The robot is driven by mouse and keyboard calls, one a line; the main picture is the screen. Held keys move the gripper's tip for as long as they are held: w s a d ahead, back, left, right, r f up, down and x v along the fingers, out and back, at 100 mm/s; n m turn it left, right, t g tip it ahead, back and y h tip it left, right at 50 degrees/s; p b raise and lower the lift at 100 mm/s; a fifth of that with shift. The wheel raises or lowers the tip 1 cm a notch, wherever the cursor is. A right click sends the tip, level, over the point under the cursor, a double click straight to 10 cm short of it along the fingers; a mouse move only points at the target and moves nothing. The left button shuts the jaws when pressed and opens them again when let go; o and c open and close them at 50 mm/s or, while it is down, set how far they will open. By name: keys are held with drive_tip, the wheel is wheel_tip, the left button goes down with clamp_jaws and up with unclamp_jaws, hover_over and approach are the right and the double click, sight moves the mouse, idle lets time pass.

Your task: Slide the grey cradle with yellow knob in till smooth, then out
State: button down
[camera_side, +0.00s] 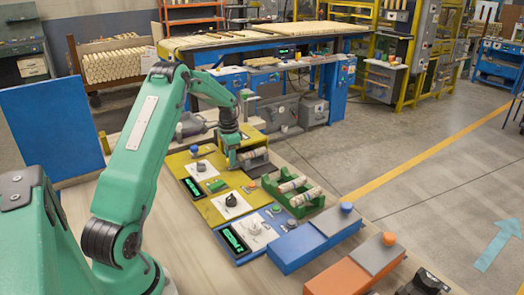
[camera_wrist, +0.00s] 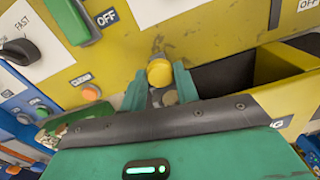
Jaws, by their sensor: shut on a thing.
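In the wrist view the yellow knob (camera_wrist: 159,72) sits between the two green fingers of my gripper (camera_wrist: 161,79), which is shut on it. In the side view my gripper (camera_side: 231,158) reaches down at the yellow machine (camera_side: 222,206), and its fingers hide the knob. The grey cradle (camera_side: 254,154) shows only in part beside the fingers. In the wrist view a dark opening (camera_wrist: 225,76) lies just right of the knob in the yellow housing. I cannot tell how far in the cradle is.
A green rack (camera_side: 305,208) with several turned wood pieces stands right of the yellow machine. Nearer are a blue machine (camera_side: 293,248) with a blue knob (camera_side: 346,207) and an orange one (camera_side: 340,279) with an orange knob (camera_side: 389,238). Dial panels sit left of the rack.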

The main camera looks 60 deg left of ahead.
drive_tip(key=shift+a, duration=3.6)
drive_tip(key=c, duration=1.1)
unclamp_jaws()
drive_tip(key=shift+o, duration=0.2)
drive_tip(key=shift+d, duration=0.1)
drive_tip(key=shift+r, duration=0.25)
wheel_tip(320, 180, up, 7)
drive_tip(key=shift+r, duration=0.2)
